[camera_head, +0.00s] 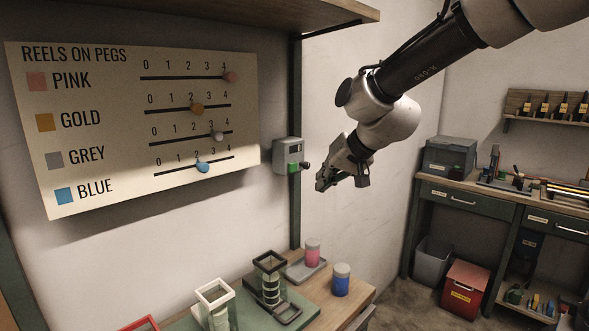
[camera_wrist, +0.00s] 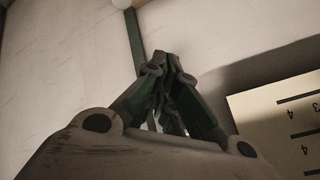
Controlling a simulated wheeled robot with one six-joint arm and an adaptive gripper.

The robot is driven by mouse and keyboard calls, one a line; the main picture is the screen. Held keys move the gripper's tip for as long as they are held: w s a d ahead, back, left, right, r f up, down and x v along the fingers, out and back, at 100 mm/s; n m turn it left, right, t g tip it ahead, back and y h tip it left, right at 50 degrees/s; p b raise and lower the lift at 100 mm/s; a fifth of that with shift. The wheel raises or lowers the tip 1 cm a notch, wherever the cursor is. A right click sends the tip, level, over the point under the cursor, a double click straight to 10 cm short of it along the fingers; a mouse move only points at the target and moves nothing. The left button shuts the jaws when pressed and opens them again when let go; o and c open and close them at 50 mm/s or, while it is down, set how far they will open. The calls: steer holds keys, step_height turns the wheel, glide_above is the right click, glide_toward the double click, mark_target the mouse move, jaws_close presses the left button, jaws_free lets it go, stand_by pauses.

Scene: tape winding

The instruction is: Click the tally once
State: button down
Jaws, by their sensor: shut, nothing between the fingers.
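The tally (camera_head: 289,156) is a small grey box mounted on the dark post by the wall, with a green part low on its face and a dark knob at its right side. My gripper (camera_head: 322,186) is just right of the tally and a little lower, apart from it in the head view. Its fingers are shut and empty. In the wrist view my gripper (camera_wrist: 168,62) shows with its fingertips together, and the tally cannot be made out there.
The reels board (camera_head: 135,120) hangs on the wall to the left; its edge shows in the wrist view (camera_wrist: 275,115). Below, the bench (camera_head: 345,292) holds a pink reel (camera_head: 312,252), a blue reel (camera_head: 341,279) and dispensers. A shelf (camera_head: 330,14) overhangs above.

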steer(key=w+a, duration=0.4)
steer(key=shift+w+a, duration=0.3)
steer(key=shift+a, duration=0.05)
stand_by(1.3)
steer(key=shift+w+a, duration=0.25)
steer(key=shift+w+a, duration=0.35)
steer(key=shift+w, duration=0.05)
stand_by(0.8)
steer(key=shift+s+d, duration=0.1)
stand_by(0.3)
steer(key=shift+s+d, duration=0.55)
steer(key=shift+s, duration=0.05)
steer(key=shift+d, duration=0.1)
steer(key=s+d, duration=0.3)
steer(key=shift+s+d, duration=0.15)
steer(key=shift+s, duration=0.1)
